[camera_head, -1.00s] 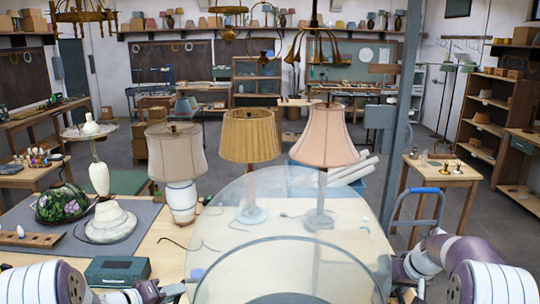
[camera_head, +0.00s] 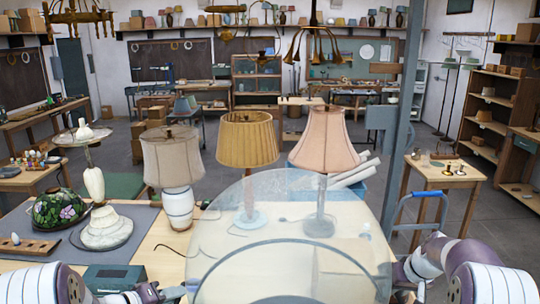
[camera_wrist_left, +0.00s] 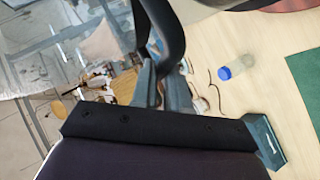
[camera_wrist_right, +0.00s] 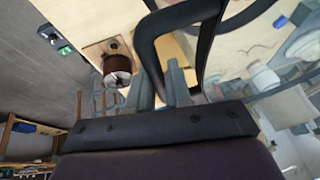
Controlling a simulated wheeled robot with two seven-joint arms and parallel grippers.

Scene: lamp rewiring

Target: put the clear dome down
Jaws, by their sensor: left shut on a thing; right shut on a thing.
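The clear dome (camera_head: 290,185) is a large see-through shell in the front middle of the head view, hiding nothing fully. My left gripper (camera_head: 180,291) is low at its left side and my right gripper (camera_head: 399,283) low at its right side. Both are shut on the dome, which is held between them. In the left wrist view (camera_wrist_left: 165,82) and right wrist view (camera_wrist_right: 180,80) the fingers meet a dark curved band. Clear dome surface shows in the right wrist view (camera_wrist_right: 240,65). Whether the dome touches the table below cannot be told.
The pale worktable (camera_head: 150,250) lies beneath. Behind the dome stand a beige lamp (camera_head: 173,165), a yellow-shaded lamp (camera_head: 247,140) and a pink-shaded lamp (camera_head: 325,140). At left are a white lamp base (camera_head: 104,230), a stained-glass shade (camera_head: 58,208) and a green box (camera_head: 115,278). A post (camera_head: 405,110) rises at right.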

